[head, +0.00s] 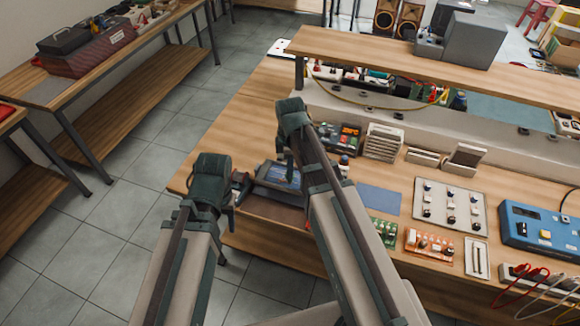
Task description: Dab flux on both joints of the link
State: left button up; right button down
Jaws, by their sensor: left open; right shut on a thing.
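My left gripper (238,188) is at the left end of the bench, by the near left corner of a dark tray-like fixture (272,196). It is open, with nothing seen between its fingers. My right gripper (292,160) points down over the back of this fixture, and its arm covers part of it. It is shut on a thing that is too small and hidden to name. A blue flat panel (284,174) shows in the fixture between the grippers. I cannot make out the link, its two joints or the flux here.
A blue mat (378,199) lies right of my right arm. Green (384,231) and orange (430,244) boards, a switch panel (449,206) and a blue meter box (540,229) stand farther right. A raised shelf (430,72) runs along the back.

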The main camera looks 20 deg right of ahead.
jog(key=shift+f+b, duration=0.45)
dwell(0.4)
jog(key=shift+r, duration=0.15)
dwell(0.9)
notch_tip(320, 180, up, 4)
jog(key=p, duration=0.4)
jog(key=shift+r+p, duration=0.2)
jog(key=shift+p, duration=0.15)
jog(key=shift+f, duration=0.15)
